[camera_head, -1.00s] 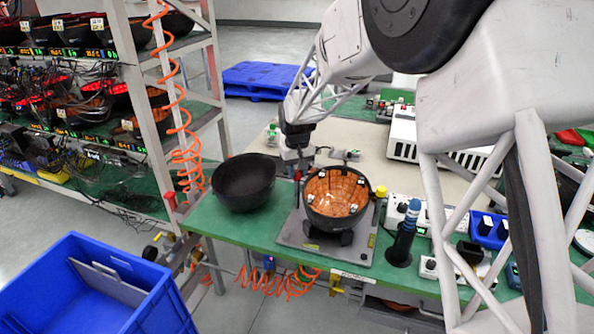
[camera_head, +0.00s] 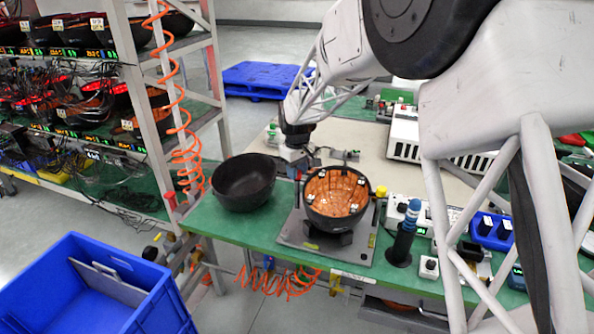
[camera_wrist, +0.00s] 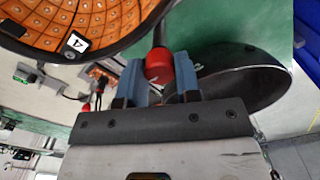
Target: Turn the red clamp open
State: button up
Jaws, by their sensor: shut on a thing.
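The red clamp (camera_wrist: 159,65) shows in the wrist view as a red tip on a dark bar. It sits between the two blue fingers of my gripper (camera_wrist: 161,78), which is shut on it. In the head view my gripper (camera_head: 297,160) is at the left rear edge of the fixture plate (camera_head: 292,235), behind the bowl-shaped part with the copper-tiled inside (camera_head: 336,190). The part also shows in the wrist view (camera_wrist: 60,20). The clamp's lower end and pivot are hidden.
An empty black bowl (camera_head: 243,182) stands close left of the fixture on the green bench. A dark blue-topped upright tool (camera_head: 404,235) and a control box (camera_head: 429,267) stand to the right. A blue bin (camera_head: 90,285) is at front left.

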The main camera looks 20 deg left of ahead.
aim_at(299, 172)
jog(key=o, duration=0.9)
jog(key=shift+o, duration=0.2)
jog(key=shift+r, duration=0.1)
jog(key=shift+r, duration=3.85)
jog(key=shift+s+d+r, duration=0.1)
jog(key=shift+d+r, duration=0.15)
jog(key=shift+d, duration=0.15)
jog(key=s+d+r+m, duration=0.25)
jog(key=s+d, duration=0.25)
jog(key=d, duration=0.4)
jog(key=s+d+r+m+t, duration=0.1)
jog(key=s+d+r, duration=0.35)
jog(key=d, duration=0.45)
jog(key=s+d+r+m, duration=0.25)
jog(key=s+d, duration=0.25)
jog(key=d, duration=0.5)
jog(key=s+d+f+m, duration=0.1)
jog(key=s+d+m, duration=0.1)
jog(key=s+d, duration=0.3)
jog(key=s+d+f+m+t, duration=0.1)
jog(key=s+d, duration=0.5)
jog(key=s, duration=0.6)
jog(key=s+d+m, duration=0.3)
jog(key=s+d, duration=0.2)
jog(key=s, duration=0.3)
jog(key=shift+s+d+f+t, duration=0.25)
jog(key=shift+s+f+t, duration=0.05)
jog(key=shift+s+f, duration=0.1)
